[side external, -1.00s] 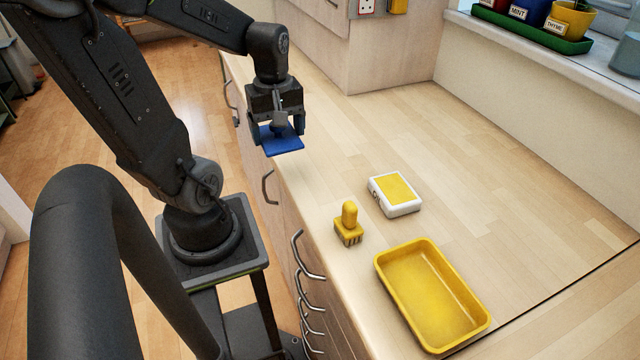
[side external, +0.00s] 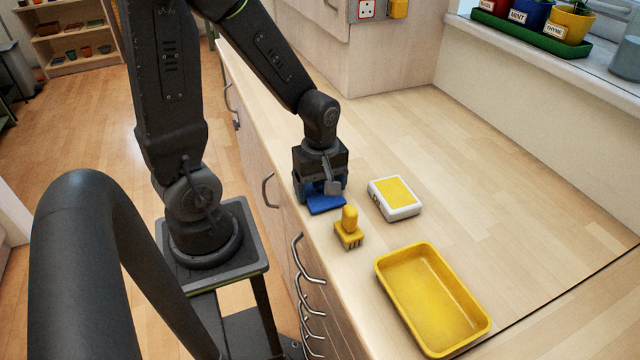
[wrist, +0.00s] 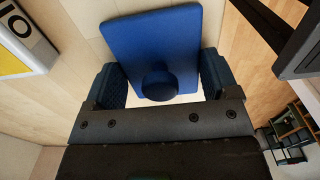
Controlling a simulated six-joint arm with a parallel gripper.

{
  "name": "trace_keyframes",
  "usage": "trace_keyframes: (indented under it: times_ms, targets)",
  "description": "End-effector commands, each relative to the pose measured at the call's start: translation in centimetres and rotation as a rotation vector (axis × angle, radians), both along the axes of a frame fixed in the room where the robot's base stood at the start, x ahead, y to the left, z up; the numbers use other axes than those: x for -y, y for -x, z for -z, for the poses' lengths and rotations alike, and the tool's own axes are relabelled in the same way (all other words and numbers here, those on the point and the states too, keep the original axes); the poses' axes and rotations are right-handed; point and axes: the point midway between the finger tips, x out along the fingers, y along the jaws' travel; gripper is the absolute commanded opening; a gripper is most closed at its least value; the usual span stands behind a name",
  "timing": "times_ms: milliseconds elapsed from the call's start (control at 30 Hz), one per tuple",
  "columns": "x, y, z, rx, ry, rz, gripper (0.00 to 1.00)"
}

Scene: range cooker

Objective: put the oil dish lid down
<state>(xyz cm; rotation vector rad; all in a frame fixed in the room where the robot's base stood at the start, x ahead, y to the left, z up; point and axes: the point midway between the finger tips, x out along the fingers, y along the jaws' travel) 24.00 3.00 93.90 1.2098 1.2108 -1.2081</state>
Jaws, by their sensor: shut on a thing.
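The oil dish lid is a flat blue plate (side external: 327,204) with a round blue knob, which shows in the wrist view (wrist: 158,82). My gripper (side external: 321,190) is shut on the lid by its knob, with a dark finger on each side. The lid is low over the wooden worktop near its front edge, just behind the yellow brush. I cannot tell whether its underside touches the worktop. A white box with a yellow top (side external: 394,197) lies to the right of the lid; its dark lettering shows in the wrist view (wrist: 30,38).
A yellow brush (side external: 349,229) stands close in front of the lid. An empty yellow tray (side external: 432,299) lies further forward. Drawer handles (side external: 308,258) stick out below the worktop's front edge. The worktop (side external: 480,170) is clear to the right and back.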

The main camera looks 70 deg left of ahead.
Motion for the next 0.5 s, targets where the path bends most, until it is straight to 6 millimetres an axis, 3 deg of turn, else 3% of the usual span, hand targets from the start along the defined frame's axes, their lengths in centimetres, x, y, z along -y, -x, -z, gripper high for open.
trace_keyframes:
  times_ms: [367,400,500]
  targets:
    - [-0.02,0.02,0.41,-0.002,0.000,0.000,0.58]
    - [-0.02,0.00,0.35,0.000,0.000,0.000,0.84]
    - [-0.02,0.00,0.34,0.000,0.000,0.000,0.94]
